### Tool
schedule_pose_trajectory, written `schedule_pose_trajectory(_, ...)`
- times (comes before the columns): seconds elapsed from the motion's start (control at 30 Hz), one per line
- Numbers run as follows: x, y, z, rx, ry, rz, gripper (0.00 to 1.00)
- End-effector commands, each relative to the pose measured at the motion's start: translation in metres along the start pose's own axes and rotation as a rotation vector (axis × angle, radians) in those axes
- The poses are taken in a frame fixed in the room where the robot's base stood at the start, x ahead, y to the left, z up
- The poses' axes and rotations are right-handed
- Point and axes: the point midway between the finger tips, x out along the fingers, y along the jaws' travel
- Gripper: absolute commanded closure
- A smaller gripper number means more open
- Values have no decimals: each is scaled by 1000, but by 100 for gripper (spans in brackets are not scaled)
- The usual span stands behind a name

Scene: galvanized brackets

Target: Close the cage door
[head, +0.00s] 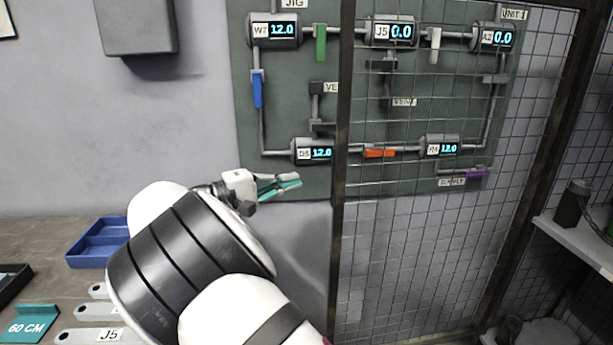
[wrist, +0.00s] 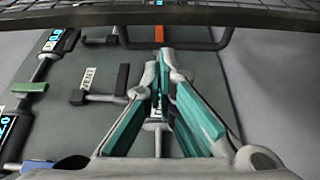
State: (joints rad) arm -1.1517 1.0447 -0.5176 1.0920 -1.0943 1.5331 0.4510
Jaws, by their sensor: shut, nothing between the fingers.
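The cage door (head: 340,230) is a wire-mesh panel with a dark frame. In the head view it stands across the right part of a green board, and the board's left part is uncovered. A dark frame bar and mesh also cross the top of the wrist view (wrist: 160,14). My gripper (head: 297,182) has teal finger pads and is shut and empty. It is left of the door's dark upright in the head view, in front of the board's lower edge. Its fingers also show in the wrist view (wrist: 166,75), below the bar. I cannot tell whether they touch the door.
The green board (head: 285,100) carries pipes, coloured levers and lit displays. A blue tray (head: 98,243), a teal 60 CM block (head: 30,322) and labelled grey pieces lie on a bench at lower left. A shelf (head: 580,245) stands at right. A grey box (head: 137,25) hangs at upper left.

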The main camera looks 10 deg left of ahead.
Motion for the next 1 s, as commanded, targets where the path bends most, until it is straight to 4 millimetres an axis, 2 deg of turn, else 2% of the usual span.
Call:
schedule_pose_trajectory(0.3,56,0,1,0,-6,0,100)
schedule_pose_trajectory(0.5,81,0,1,0,-3,-1,100)
schedule_pose_trajectory(0.7,91,0,1,0,-2,0,100)
schedule_pose_trajectory(1.0,91,0,1,0,-2,0,100)
